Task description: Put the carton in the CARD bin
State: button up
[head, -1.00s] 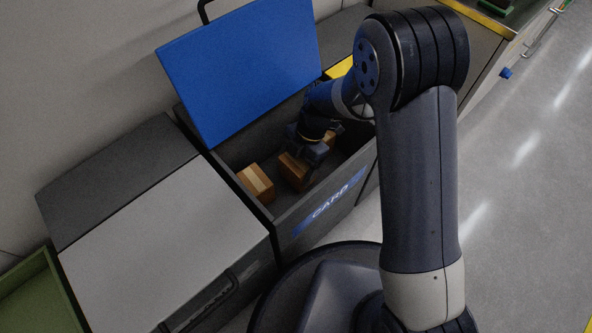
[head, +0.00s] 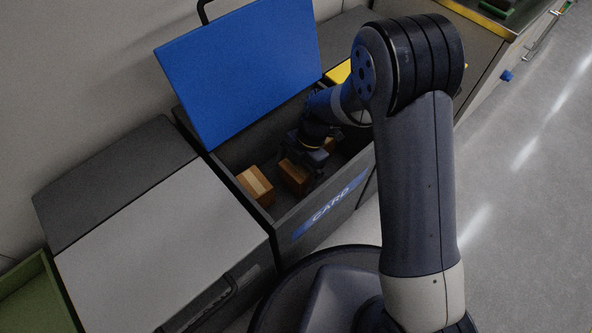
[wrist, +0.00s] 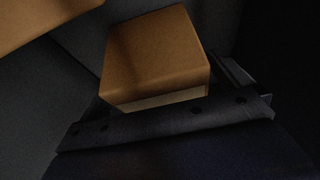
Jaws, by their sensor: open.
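The CARD bin (head: 283,217) is open, with its blue lid (head: 240,70) raised and a blue CARD label on its front. My gripper (head: 308,167) is inside the bin, pointing down, jaws open. A brown carton (head: 294,178) is in the bin just below it. In the wrist view this carton (wrist: 155,55) lies close in front of my gripper (wrist: 165,112); I cannot tell whether they touch. A second carton (head: 256,184) with a pale strip lies to the left. Part of another shows behind my gripper, at right.
A closed bin with a grey lid (head: 160,240) stands left of the CARD bin, and a green container (head: 35,298) is beyond it. A yellow-edged part (head: 339,72) is behind on the right. The floor at the right is clear.

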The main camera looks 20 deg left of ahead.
jog(key=p+v, duration=0.5)
jog(key=v, duration=0.7)
jog(key=shift+r, duration=0.15)
dwell(0.8)
